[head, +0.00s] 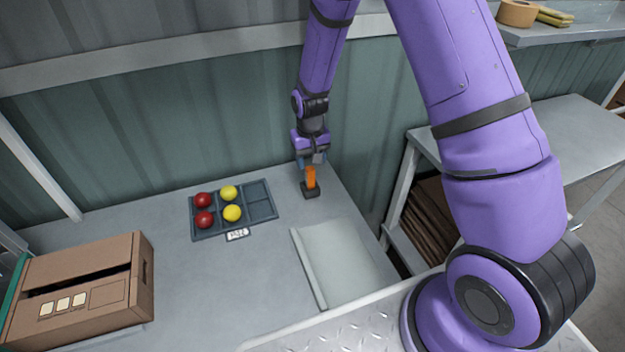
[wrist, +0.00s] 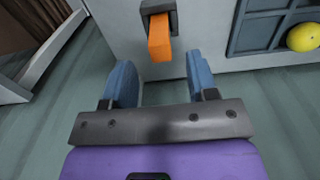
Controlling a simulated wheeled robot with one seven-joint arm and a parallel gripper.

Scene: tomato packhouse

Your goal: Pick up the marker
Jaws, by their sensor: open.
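The marker (head: 310,177) is orange and stands upright in a small dark holder (head: 310,190) near the back right of the grey table. My gripper (head: 312,160) is over it, pointing down, close to its top end. In the wrist view the marker (wrist: 159,40) rises from the dark holder (wrist: 158,6). The two blue fingers of my gripper (wrist: 160,70) are open, one to each side of the marker's near end, with visible gaps. The fingers do not touch it.
A dark compartment tray (head: 262,209) with red and yellow tomatoes lies to the left. A pale flat board (head: 335,262) lies in front, and a cardboard box (head: 85,290) sits front left. The green corrugated wall (head: 150,130) is close behind. The table's right edge is near the holder.

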